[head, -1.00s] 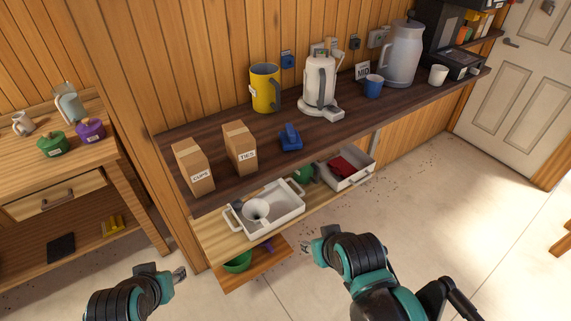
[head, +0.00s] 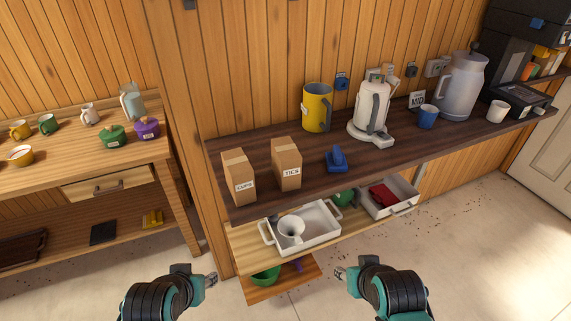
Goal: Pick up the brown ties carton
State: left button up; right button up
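The brown ties carton (head: 287,162) stands upright on the dark wooden counter, its white TIES label facing me. A similar brown cups carton (head: 239,176) stands just to its left, a small gap apart. My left gripper (head: 211,279) is low in front of the shelves, below and left of the ties carton, touching nothing. My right gripper (head: 339,273) is low, below and right of the carton, also clear of it. Both are small in view, and I cannot make out the gap between their fingers.
A blue object (head: 337,160) sits right of the ties carton, with a yellow mug (head: 317,108) behind. Below the counter (head: 263,203), a white tray (head: 325,244) holds a funnel; another tray (head: 408,207) holds red cloth. A side table (head: 70,155) stands left. The floor in front is clear.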

aim_at(287, 159)
jog(key=l+u, duration=0.15)
jog(key=u, duration=0.2)
jog(key=l+u, duration=0.2)
jog(key=u, duration=0.2)
jog(key=l+u, duration=0.2)
jog(key=l, duration=0.55)
jog(key=l+u, duration=0.2)
jog(key=l, duration=0.6)
jog(key=k+l+u, duration=0.2)
jog(key=l, duration=1.15)
jog(key=i, duration=0.05)
